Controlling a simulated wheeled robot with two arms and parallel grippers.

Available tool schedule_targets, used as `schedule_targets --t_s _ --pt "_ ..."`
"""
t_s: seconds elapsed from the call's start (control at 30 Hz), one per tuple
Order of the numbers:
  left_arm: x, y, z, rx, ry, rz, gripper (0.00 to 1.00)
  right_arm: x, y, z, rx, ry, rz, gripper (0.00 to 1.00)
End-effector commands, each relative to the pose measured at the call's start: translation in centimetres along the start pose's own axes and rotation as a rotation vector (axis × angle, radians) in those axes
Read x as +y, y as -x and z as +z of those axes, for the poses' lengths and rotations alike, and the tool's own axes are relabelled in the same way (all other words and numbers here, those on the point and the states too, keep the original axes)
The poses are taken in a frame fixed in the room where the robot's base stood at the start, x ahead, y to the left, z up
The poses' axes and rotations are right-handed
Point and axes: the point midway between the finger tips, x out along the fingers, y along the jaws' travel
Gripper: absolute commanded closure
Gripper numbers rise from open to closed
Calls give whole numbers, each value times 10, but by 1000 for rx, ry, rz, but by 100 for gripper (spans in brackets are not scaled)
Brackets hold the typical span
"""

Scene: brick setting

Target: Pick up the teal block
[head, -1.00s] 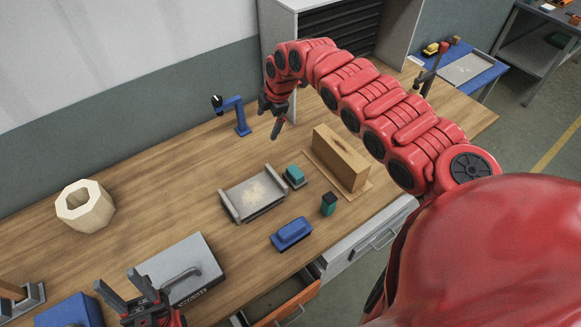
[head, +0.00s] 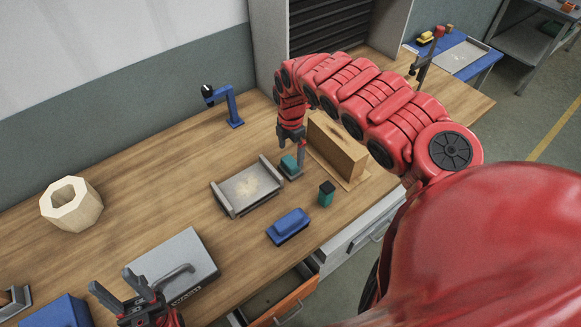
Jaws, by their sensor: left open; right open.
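The teal block (head: 287,164) sits on the wooden workbench, just right of the grey tray. My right gripper (head: 293,168) points down at the block with its fingers low over it. The gripper is open, and its fingers partly cover the block; I cannot tell whether they touch it. My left gripper (head: 115,281) is open and empty at the lower left, in front of the grey box.
The grey metal tray (head: 232,208) is left of the block, and a wooden block (head: 338,148) stands close on its right. A green and black piece (head: 326,194) and a blue object (head: 289,226) lie nearer. An orange drawer (head: 287,303) is open below.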

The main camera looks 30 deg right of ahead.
Motion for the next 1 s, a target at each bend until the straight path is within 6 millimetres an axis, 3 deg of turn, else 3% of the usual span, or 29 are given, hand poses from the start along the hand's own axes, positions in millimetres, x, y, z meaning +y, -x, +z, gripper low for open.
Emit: schedule_targets --t_s 0.2,0.5,0.83,1.0 --pt "0 -4 -1 0 0 0 50 0 -12 -1 1 1 -1 0" --pt "-1 -13 -2 0 0 0 50 2 -50 -3 2 2 1 0" --pt "-1 -13 -2 0 0 0 50 1 -57 0 -3 0 1 0" --pt "-1 -13 -2 0 0 0 50 1 -57 0 -3 -1 1 29"
